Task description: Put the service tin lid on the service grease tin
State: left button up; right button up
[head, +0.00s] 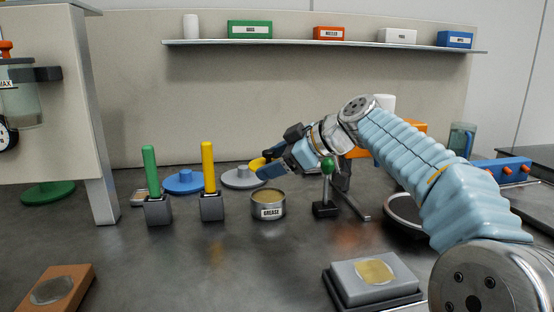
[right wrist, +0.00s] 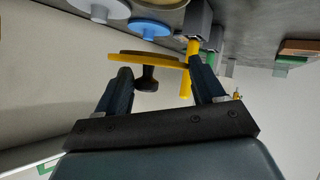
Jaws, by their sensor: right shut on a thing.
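The service grease tin (head: 268,212) is a short round metal tin labelled GREASE, standing upright on the bench with tan grease at its open top. My right gripper (head: 267,165) is above the tin and shut on the yellow service tin lid (head: 256,163). The lid is apart from the tin, and the fingers hide much of it in the head view. In the right wrist view the lid (right wrist: 145,56) lies across between the fingertips, with a dark knob (right wrist: 147,80) on the side facing the palm. My left gripper is not in view.
Green (head: 150,172) and yellow (head: 208,168) handles stand in grey blocks left of the tin. A small stand with a green ball (head: 327,165) is close on its right. Blue (head: 185,183) and grey (head: 243,179) discs lie behind.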

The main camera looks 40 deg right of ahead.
aim_at(274, 202)
jog(key=shift+w+d+r, duration=0.1)
jog(key=shift+w+d, duration=0.1)
jog(key=shift+w, duration=0.1)
dwell(0.4)
jog(key=shift+a, duration=0.1)
notch_tip(274, 202, down, 4)
jog(key=b, duration=0.3)
jog(key=shift+r+b, duration=0.25)
jog(key=shift+b, duration=0.05)
jog(key=shift+f+b, duration=1.2)
jog(key=shift+b, duration=0.05)
jog(key=shift+b, duration=0.6)
dwell(0.4)
jog(key=shift+f+b, duration=0.3)
jog(key=shift+b, duration=0.05)
